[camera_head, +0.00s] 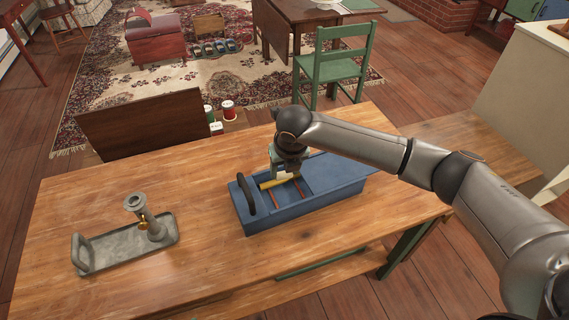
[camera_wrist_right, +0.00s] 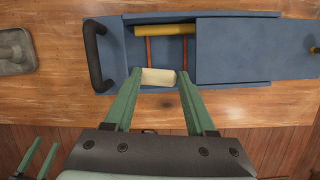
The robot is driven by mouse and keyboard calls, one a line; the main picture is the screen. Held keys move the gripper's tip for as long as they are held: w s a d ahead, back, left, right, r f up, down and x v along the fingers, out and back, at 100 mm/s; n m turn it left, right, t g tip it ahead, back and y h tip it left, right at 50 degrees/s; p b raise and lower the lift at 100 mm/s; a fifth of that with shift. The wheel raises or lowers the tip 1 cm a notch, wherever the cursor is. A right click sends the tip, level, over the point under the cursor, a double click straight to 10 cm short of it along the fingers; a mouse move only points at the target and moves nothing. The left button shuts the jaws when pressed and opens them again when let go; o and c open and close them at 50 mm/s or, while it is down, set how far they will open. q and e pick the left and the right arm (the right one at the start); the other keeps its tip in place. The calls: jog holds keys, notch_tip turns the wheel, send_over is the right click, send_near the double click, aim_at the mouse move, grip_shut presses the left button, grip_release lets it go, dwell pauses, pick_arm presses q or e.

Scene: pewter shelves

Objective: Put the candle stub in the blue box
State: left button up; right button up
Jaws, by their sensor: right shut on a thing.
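The blue box (camera_head: 310,207) sits on the wooden table with its lid (camera_head: 338,172) slid to the right, leaving the left part open. A yellow stick (camera_wrist_right: 168,30) and two red sticks lie inside. The cream candle stub (camera_wrist_right: 158,77) is between the green fingertips of my right gripper (camera_head: 281,167). The gripper is shut on it, over the open part of the box near one long wall. I cannot tell whether the stub touches the box.
A grey metal tray (camera_head: 105,253) with a candlestick (camera_head: 146,216) stands at the left of the table. The box's black handle (camera_head: 247,195) rises at its left end. A dark board (camera_head: 142,124) stands beyond the table's far edge. The table between tray and box is clear.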

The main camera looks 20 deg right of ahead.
aim_at(286, 176)
jog(key=shift+w+f+n+y, duration=0.15)
jog(key=shift+n+y, duration=0.15)
jog(key=shift+n, duration=0.5)
notch_tip(286, 176, down, 4)
jog(key=b, duration=0.5)
jog(key=shift+f, duration=0.15)
jog(key=shift+f+b, duration=1.05)
jog(key=shift+f, duration=2.35)
jog(key=o, duration=1.4)
jog(key=p+v, duration=0.1)
jog(key=v, duration=1.1)
jog(key=shift+r, duration=0.25)
